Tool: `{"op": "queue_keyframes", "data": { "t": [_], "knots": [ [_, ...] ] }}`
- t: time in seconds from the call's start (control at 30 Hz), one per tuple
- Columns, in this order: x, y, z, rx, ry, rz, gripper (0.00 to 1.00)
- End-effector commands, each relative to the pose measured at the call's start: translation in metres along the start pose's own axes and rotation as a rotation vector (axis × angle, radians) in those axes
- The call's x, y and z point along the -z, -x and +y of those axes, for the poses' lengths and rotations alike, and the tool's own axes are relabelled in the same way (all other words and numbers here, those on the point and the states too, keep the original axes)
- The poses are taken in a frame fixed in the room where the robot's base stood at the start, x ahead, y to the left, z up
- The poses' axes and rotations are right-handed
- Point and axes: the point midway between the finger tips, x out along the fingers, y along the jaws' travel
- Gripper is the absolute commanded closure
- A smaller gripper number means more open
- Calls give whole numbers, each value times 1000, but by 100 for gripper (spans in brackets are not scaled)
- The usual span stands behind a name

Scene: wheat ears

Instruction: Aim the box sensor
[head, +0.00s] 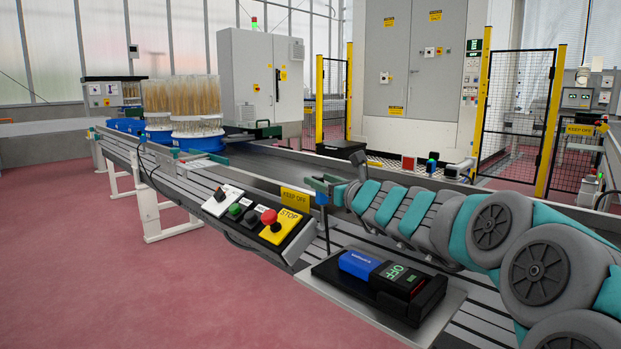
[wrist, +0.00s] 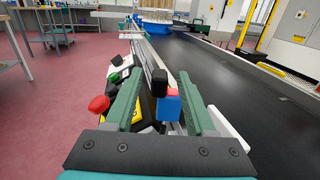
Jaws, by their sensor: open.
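The box sensor, as I take it, is a small blue block (wrist: 169,107) with a red strip and a black head. It stands between my fingers in the wrist view. In the head view its blue side (head: 322,199) shows on a thin dark post beside the conveyor's near edge, partly hidden by my gripper. My gripper (wrist: 160,84) is open, with one green finger on each side of the sensor. I cannot tell whether either finger touches it. In the head view my gripper (head: 326,187) reaches over the near rail.
A sloped button panel with a red STOP button (head: 269,217) lies close beside the post. A yellow KEEP OFF sign (head: 295,199) stands behind it. The dark belt (wrist: 240,82) runs clear towards blue tubs of wheat ears (head: 197,138). Another small blue-and-black device (head: 432,162) stands across the belt.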

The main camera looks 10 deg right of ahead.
Motion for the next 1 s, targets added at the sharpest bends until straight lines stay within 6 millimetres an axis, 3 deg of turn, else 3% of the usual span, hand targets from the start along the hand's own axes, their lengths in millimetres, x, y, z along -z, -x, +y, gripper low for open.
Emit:
{"op": "queue_keyframes", "data": {
  "t": [0.33,0.77,1.0],
  "knots": [
    [2,-42,-1,2,2,4,45],
    [2,-50,0,-1,1,3,45],
    [2,-49,0,-1,2,3,72]
  ]
}}
